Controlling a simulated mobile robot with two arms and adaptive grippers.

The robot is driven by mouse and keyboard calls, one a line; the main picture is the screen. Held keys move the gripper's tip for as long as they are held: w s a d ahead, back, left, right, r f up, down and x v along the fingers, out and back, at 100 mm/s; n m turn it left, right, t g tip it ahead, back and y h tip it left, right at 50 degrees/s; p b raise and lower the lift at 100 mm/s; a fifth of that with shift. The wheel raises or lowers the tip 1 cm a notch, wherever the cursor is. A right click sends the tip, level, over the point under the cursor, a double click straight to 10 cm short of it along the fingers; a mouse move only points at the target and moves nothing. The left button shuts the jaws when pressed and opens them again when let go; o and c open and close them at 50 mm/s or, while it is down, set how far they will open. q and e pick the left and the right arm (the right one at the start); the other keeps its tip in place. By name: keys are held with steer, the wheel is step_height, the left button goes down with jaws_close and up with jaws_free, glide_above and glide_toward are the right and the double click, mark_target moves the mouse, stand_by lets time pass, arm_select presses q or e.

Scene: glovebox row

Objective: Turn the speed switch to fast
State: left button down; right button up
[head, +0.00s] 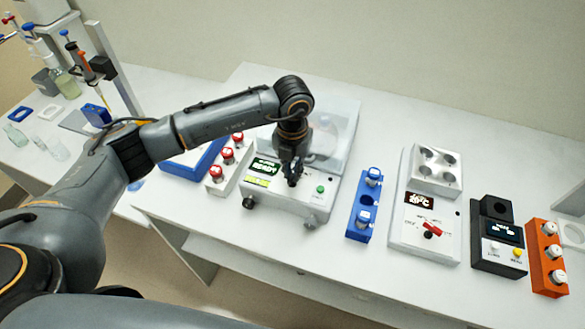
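A white machine with a clear lid (340,125) stands in the middle of the bench. Its sloped front panel (285,201) has a lit screen (265,167) reading what looks like READY, a second yellow-green display (257,182) and a green button (320,189). My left gripper (292,180) points down at this panel, between the displays and the green button. Its fingers are small and dark, so I cannot tell whether they are open or shut. I cannot make out a speed switch; the gripper covers that part of the panel. My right gripper is not in view.
To the right are a blue tube rack (364,204), a white heater block (425,252) with a red switch (432,230), a black device (499,262) and an orange rack (546,262). Red-capped vials (227,157) stand close left. Bare bench lies behind the machines.

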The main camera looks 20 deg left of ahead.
arm_select(q)
steer(key=m+b, duration=0.3)
steer(key=b, duration=0.2)
steer(key=shift+f+m, duration=0.2)
steer(key=shift+m, duration=0.2)
steer(key=shift+m+b, duration=0.8)
steer(key=shift+b, duration=0.3)
steer(key=shift+r+m+b, duration=0.2)
steer(key=shift+m+b, duration=0.25)
steer(key=shift+m, duration=0.05)
steer(key=c, duration=1.4)
jaws_free()
steer(key=shift+r, duration=0.15)
